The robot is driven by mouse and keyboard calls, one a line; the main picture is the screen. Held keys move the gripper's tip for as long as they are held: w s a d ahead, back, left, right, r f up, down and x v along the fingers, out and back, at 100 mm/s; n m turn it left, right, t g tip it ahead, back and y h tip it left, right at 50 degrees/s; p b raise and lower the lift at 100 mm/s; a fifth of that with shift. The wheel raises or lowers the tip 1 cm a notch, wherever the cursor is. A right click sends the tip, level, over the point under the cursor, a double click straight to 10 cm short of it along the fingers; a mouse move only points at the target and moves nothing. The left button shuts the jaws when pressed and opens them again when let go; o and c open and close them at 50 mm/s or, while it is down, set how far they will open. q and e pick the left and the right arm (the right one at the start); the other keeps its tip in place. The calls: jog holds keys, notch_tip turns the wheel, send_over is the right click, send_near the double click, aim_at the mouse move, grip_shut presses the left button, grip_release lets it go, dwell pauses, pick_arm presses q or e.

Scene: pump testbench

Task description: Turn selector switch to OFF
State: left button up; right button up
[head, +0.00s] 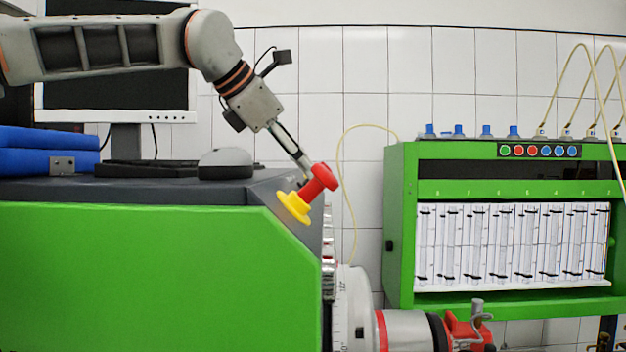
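The selector switch has a red handle (319,182) on a yellow round base (295,207). It sits on the dark sloped panel at the right end of the green bench. My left gripper (305,167) reaches down from the upper left, and its fingertips are at the red handle, touching it or very close. The fingers are seen edge-on and partly hidden at the handle, so I cannot tell whether they are closed on it. No OFF marking is readable. My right gripper is not in view.
The green bench (150,275) fills the lower left. A monitor (118,102), a grey mouse-like object (226,158) and blue binders (45,150) are on or behind its top. A green cabinet with gauge tubes (400,230) stands at right. A thin hose hangs behind the switch.

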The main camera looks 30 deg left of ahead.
pick_arm(q)
jog(key=x, duration=0.7)
jog(key=shift+p, duration=0.3)
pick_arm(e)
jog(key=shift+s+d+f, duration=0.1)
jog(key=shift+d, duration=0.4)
pick_arm(q)
jog(key=shift+s, duration=0.1)
